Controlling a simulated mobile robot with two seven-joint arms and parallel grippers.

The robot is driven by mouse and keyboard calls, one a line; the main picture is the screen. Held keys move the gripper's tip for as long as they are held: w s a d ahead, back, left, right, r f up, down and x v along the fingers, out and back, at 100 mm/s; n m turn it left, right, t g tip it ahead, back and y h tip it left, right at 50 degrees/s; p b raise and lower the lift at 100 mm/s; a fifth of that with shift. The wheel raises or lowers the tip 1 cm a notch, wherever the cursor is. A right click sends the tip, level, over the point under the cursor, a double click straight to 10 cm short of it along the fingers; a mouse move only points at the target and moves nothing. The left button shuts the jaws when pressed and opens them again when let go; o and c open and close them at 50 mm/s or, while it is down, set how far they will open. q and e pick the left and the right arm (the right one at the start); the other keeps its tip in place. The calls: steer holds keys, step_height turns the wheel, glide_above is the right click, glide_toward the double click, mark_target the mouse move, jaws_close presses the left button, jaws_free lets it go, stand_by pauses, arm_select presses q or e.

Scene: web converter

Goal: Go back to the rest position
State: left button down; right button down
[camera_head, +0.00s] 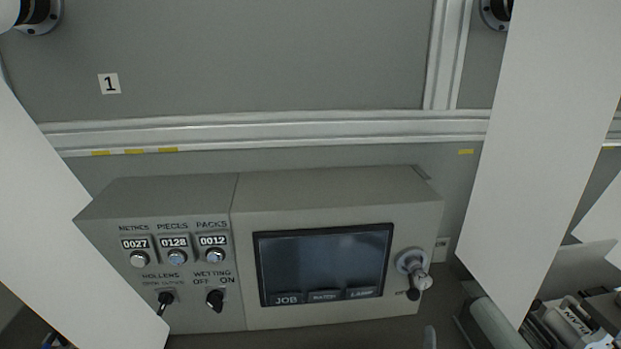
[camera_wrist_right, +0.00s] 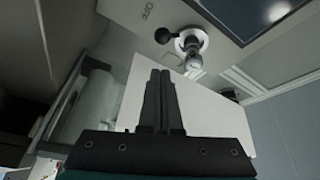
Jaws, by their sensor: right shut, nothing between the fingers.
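My right gripper (camera_wrist_right: 161,75) is in the right wrist view with its two dark fingers together and nothing between them. The fingers point toward the lower edge of the control box, with a visible gap to the round rotary switch (camera_wrist_right: 190,42). In the head view a small grey tip, probably of my right gripper (camera_head: 429,338), shows at the bottom edge below that switch (camera_head: 415,268). My left gripper is not in view.
A grey control box (camera_head: 330,212) with a dark screen (camera_head: 322,264), counters and two black toggle switches stands in the middle. Behind it is a grey wall with a white rail (camera_head: 270,130). Rollers (camera_head: 492,325) and machine parts lie at lower right.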

steer(key=s+a+f+n+g+y, duration=0.4)
steer(key=a+n+g+y, duration=0.2)
steer(key=a+n+y, duration=0.55)
steer(key=s+d+n+g+h, duration=0.35)
steer(key=s+n+g, duration=0.5)
steer(key=s, duration=0.85)
step_height(320, 180, down, 31)
steer(key=s+g+b, duration=0.1)
steer(key=b, duration=0.9)
steer(key=s+d+f+g+b, duration=0.1)
steer(key=s+f+b, duration=0.4)
steer(key=s+f, duration=0.3)
steer(key=s+d+f+h+b, duration=0.1)
steer(key=s+f+b, duration=0.4)
steer(key=f, duration=1.2)
steer(key=s, duration=0.3)
steer(key=shift+f+m+g, duration=0.25)
steer(key=shift+m+g, duration=0.05)
steer(key=shift+g, duration=0.05)
